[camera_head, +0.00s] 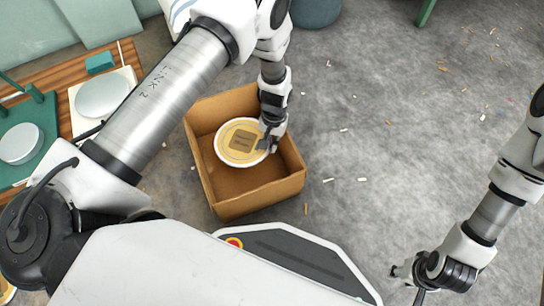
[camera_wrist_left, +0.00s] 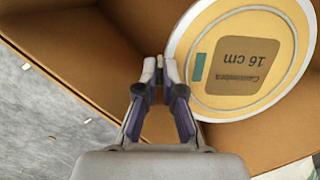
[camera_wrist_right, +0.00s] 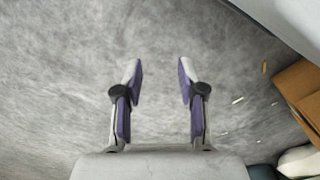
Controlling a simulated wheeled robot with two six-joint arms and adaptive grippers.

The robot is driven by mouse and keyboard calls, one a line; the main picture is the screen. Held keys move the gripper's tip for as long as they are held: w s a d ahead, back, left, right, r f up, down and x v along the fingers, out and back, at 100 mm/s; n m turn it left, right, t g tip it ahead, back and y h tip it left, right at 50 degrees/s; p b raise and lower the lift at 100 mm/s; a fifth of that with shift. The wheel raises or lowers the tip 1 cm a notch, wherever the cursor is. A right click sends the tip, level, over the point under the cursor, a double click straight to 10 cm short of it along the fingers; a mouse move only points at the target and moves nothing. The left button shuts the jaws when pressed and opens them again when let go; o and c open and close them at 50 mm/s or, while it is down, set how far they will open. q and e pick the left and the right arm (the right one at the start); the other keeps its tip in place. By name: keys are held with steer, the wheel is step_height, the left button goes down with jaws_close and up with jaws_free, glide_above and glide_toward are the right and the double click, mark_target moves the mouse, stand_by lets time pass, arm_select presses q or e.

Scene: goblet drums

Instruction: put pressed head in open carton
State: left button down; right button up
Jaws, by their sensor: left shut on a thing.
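The pressed head (camera_head: 238,140) is a round yellow disc with a pale rim and a brown label. The label reads "16 cm" in the left wrist view (camera_wrist_left: 245,65). The open carton (camera_head: 268,198) is a brown cardboard box on the floor. My left gripper (camera_head: 266,141) reaches down into the carton's opening, shut on the disc's right edge. The disc lies face up within the carton's walls; I cannot tell whether it touches the bottom. In its own wrist view the left gripper (camera_wrist_left: 160,70) has its fingertips close together at the rim. My right gripper (camera_wrist_right: 158,68) is open and empty above bare floor.
A wooden bench (camera_head: 60,80) with a green mat (camera_head: 35,112) and pale round discs stands left of the carton. A dark round container (camera_head: 315,12) is at the top. Small chips litter the grey floor, which is otherwise clear to the right.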

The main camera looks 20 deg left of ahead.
arm_select(q)
steer(key=f+b, duration=0.2)
steer(key=f, duration=0.2)
steer(key=s+f+b, duration=0.1)
steer(key=f+b, duration=0.1)
steer(key=f, duration=0.2)
steer(key=f+b, duration=0.3)
steer(key=shift+s+f, duration=0.2)
steer(key=shift+f, duration=0.2)
steer(key=shift+f+b, duration=0.4)
steer(key=shift+f, duration=0.25)
steer(key=shift+f, duration=0.15)
steer(key=c, duration=1.2)
jaws_free()
